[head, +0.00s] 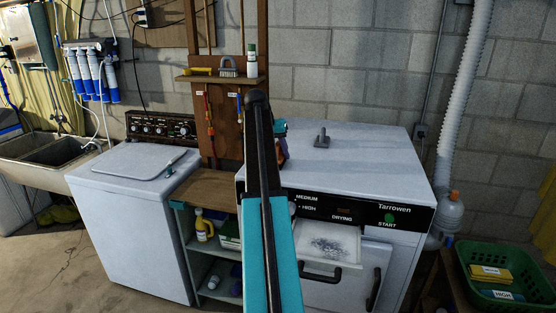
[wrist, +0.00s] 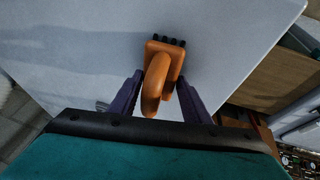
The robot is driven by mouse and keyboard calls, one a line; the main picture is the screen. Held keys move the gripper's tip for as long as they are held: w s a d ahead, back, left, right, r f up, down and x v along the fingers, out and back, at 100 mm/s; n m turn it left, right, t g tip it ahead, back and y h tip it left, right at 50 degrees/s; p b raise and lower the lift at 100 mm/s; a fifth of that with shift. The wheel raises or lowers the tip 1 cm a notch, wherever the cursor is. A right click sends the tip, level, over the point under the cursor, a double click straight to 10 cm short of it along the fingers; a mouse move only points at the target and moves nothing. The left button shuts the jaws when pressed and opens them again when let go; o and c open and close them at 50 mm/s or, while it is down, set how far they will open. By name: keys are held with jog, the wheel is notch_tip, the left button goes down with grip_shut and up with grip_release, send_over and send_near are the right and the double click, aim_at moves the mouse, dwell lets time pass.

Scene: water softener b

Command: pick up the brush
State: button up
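An orange brush (wrist: 157,82) with a curved handle and black bristles shows in the wrist view, in front of a pale flat surface. The purple fingers of my gripper (wrist: 158,90) stand on either side of the handle. I cannot tell whether they touch it. In the head view my gripper is mostly hidden behind my arm, at the left part of the dryer top. A bit of orange (head: 284,151) shows there beside the arm. A grey handled object (head: 322,138) lies on the dryer top, and another brush with pale bristles (head: 228,70) stands on the wall shelf.
The dryer (head: 375,158) has an open drawer (head: 331,268) with grey lint. A washing machine (head: 130,205) stands left, with a low wooden shelf unit (head: 205,190) between them. A green basket (head: 505,265) is at the right. The dryer top's right side is clear.

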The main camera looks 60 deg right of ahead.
aim_at(277, 144)
jog(key=c, duration=0.3)
jog(key=shift+r, duration=0.1)
jog(key=shift+r, duration=0.15)
jog(key=c, duration=0.3)
jog(key=shift+r+p, duration=1)
jog(key=shift+r, duration=0.5)
jog(key=shift+c, duration=0.2)
jog(key=s+a+r+p, duration=0.1)
jog(key=s+a+p, duration=0.2)
jog(key=s+a, duration=0.7)
jog(key=shift+s+r, duration=0.25)
jog(key=shift+s, duration=0.95)
